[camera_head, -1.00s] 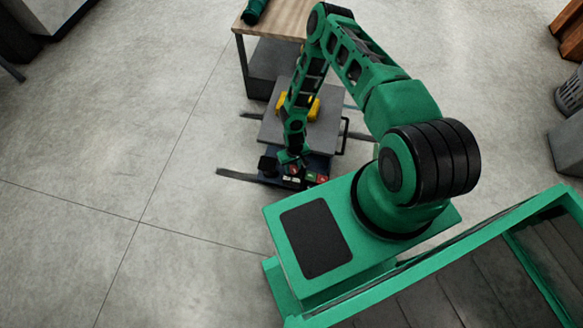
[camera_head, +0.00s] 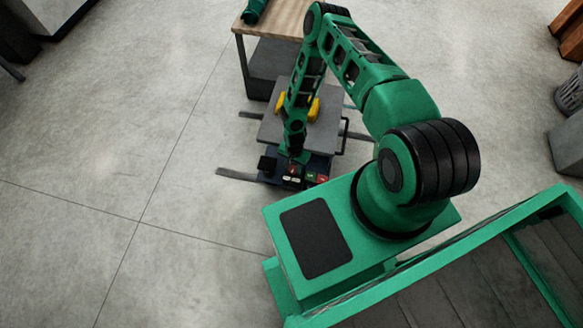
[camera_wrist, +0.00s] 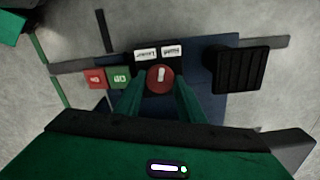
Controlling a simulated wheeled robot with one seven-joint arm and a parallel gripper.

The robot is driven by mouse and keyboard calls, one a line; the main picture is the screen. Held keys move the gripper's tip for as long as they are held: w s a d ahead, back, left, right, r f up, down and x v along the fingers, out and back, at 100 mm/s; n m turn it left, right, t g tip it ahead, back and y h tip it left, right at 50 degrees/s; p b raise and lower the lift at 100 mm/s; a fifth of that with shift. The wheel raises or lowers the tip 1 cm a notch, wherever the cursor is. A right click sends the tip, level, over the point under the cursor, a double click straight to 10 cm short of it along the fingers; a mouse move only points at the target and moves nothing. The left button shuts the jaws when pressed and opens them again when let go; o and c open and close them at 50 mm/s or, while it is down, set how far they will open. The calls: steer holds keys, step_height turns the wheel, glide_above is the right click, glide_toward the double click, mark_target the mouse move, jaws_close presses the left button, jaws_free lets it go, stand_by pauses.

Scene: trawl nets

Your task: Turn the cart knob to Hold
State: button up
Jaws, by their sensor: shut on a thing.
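The red cart knob (camera_wrist: 160,79) sits on the cart's dark blue panel and bears a white pointer mark. In the wrist view the mark points up, roughly towards the gap between two white labels. The left label (camera_wrist: 146,54) and the right label (camera_wrist: 172,51) appear upside down, and their words are too small to read surely. My gripper (camera_wrist: 160,86) is shut on the knob, one green finger on each side. In the head view my gripper (camera_head: 295,158) is low over the cart's near end and partly hides the panel.
A red button (camera_wrist: 95,79) and a green button (camera_wrist: 118,77) lie left of the knob in the wrist view. A black ribbed block (camera_wrist: 241,69) stands to its right. A wooden-topped table (camera_head: 277,18) stands behind the cart. Open floor lies left of the cart.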

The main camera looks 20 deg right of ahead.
mark_target(293, 168)
steer(key=m, duration=0.4)
steer(key=shift+a, duration=0.35)
steer(key=shift+w+m, duration=0.1)
steer(key=shift+m, duration=0.8)
steer(key=shift+w, duration=0.1)
steer(key=o, duration=1)
steer(key=shift+o, duration=0.2)
steer(key=shift+d, duration=0.15)
steer(key=shift+r, duration=0.1)
step_height(293, 168, up, 11)
steer(key=shift+f, duration=0.2)
